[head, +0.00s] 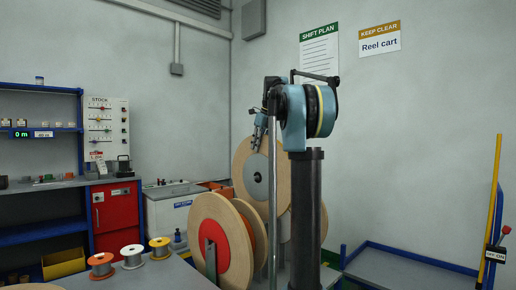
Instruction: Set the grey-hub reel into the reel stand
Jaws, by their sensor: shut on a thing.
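The grey-hub reel (246,158) has a pale wooden flange and a grey centre. It hangs upright, and my arm and a bright vertical post partly cover its right side. My gripper (259,137) is shut on its upper rim. A red-hub reel (212,238) stands upright below and to the left, in front of it. Another wooden flange (323,223) shows beside my dark column; its hub is hidden. I cannot clearly make out the reel stand; reels and my own arm hide that area.
Three small spools, orange (101,261), white (132,254) and yellow (160,245), stand on a grey tabletop (178,274) at the lower left. A red cabinet (115,220) and blue shelving (40,88) stand at left. A low blue-railed cart (400,268) is at right.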

